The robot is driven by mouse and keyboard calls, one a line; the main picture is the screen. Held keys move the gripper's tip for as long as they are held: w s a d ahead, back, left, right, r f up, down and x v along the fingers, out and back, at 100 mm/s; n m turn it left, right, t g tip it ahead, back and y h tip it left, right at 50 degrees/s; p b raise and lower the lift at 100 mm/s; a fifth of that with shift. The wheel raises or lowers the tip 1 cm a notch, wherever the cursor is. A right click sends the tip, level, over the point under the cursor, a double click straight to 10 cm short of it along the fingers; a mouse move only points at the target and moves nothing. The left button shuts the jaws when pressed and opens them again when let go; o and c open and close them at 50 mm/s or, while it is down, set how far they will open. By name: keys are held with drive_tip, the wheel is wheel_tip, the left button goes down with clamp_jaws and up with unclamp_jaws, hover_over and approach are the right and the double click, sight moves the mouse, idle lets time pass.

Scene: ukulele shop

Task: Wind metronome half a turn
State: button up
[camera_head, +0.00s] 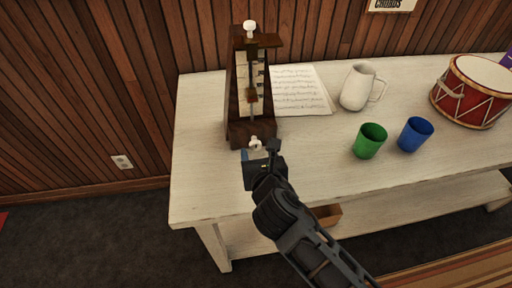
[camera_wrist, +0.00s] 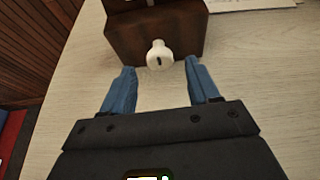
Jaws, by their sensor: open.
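The dark wooden metronome (camera_head: 238,100) stands upright at the left end of the whitewashed table, with its white-topped rod rising along the front. A white winding knob (camera_head: 254,142) sticks out low on its front face. In the wrist view the knob (camera_wrist: 159,54) shows a dark slot and sits in front of the brown metronome base (camera_wrist: 125,35). My gripper (camera_head: 258,150) is at the front of the base. In the wrist view its blue fingers (camera_wrist: 160,72) are open, one on each side of the knob, with gaps between them and it.
Sheet music (camera_head: 298,90) lies behind and right of the metronome. A white mug (camera_head: 357,88), green cup (camera_head: 370,141), blue cup (camera_head: 415,135) and red drum (camera_head: 472,92) stand farther right. A wood-panelled wall (camera_head: 130,60) is close behind. The tabletop (camera_head: 310,145) is clear right of my gripper.

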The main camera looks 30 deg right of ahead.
sight(255, 143)
drive_tip(key=shift+x, duration=1.45)
drive_tip(key=shift+c, duration=0.2)
drive_tip(key=c, duration=1)
drive_tip(key=shift+o, duration=0.2)
drive_tip(key=shift+r, duration=0.1)
